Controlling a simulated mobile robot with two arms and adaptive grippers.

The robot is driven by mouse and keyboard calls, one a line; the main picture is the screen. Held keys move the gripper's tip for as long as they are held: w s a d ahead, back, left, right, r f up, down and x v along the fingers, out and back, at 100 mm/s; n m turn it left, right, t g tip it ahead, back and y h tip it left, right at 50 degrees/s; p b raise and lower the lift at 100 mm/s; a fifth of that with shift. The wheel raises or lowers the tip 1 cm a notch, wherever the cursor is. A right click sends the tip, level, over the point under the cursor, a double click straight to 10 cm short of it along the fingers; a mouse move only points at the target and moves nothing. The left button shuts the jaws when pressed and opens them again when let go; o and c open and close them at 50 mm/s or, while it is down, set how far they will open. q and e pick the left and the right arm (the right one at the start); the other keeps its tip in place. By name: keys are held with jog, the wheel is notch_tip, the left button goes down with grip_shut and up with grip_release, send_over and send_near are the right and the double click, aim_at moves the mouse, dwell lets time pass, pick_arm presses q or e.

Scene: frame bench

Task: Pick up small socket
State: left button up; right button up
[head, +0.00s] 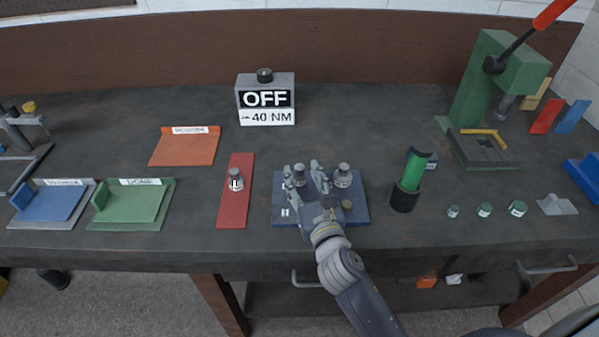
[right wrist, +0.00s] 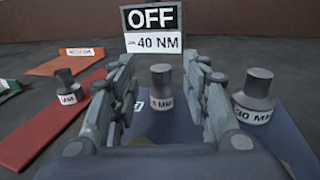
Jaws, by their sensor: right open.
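A small grey socket (right wrist: 161,88) with a white label stands upright on a blue tray (head: 360,215). In the head view this socket (head: 299,176) is at the tray's back left. My right gripper (right wrist: 160,72) is open. Its fingers are on either side of the small socket in the right wrist view, with gaps showing. A larger socket (right wrist: 255,95), its label partly hidden by a finger, stands to the right on the same tray. Another socket (head: 236,180) stands on a red mat (head: 235,210) to the left. My left gripper is not in view.
A sign reading OFF and 40 NM (head: 266,100) stands behind the tray. A black cup with a green cylinder (head: 407,190) is close to its right. The bench between the tray and sign is clear.

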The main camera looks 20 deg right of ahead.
aim_at(301, 170)
jog(key=w, duration=0.3)
jog(key=shift+w+d, duration=0.1)
jog(key=shift+w, duration=0.15)
jog(key=shift+w+f, duration=0.1)
jog(key=shift+w, duration=0.1)
jog(key=shift+s, duration=0.1)
jog(key=shift+c, duration=0.9)
grip_shut()
pick_arm(q)
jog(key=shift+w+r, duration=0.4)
jog(key=shift+p, duration=0.3)
pick_arm(e)
jog(key=shift+r, duration=0.2)
